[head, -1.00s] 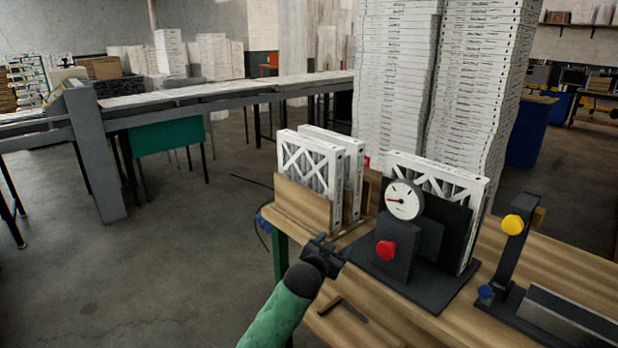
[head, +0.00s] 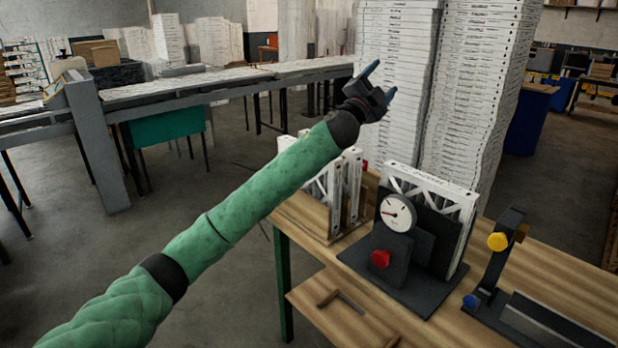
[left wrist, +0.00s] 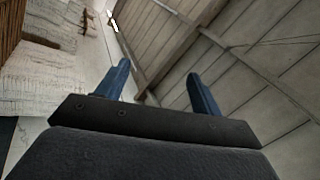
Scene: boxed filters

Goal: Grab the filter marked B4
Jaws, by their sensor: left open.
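My left gripper (head: 380,82) is raised above the workbench, in front of the tall stacks, open and empty. In the left wrist view its two blue fingers (left wrist: 160,82) stand apart with only wall, ceiling and stacks beyond. White-framed filters (head: 350,185) stand upright in a wooden holder on the bench, partly hidden by my left forearm. Another white-framed filter (head: 472,208) stands upright in a black fixture with a round gauge (head: 396,213). No B4 marking is readable on any filter. My right gripper is not seen.
The wooden bench (head: 560,260) carries a red knob (head: 381,259) on the gauge fixture and a black stand with a yellow knob (head: 497,242) at right. Tall stacks of filters (head: 395,100) rise behind. A long conveyor (head: 200,88) runs across the back left.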

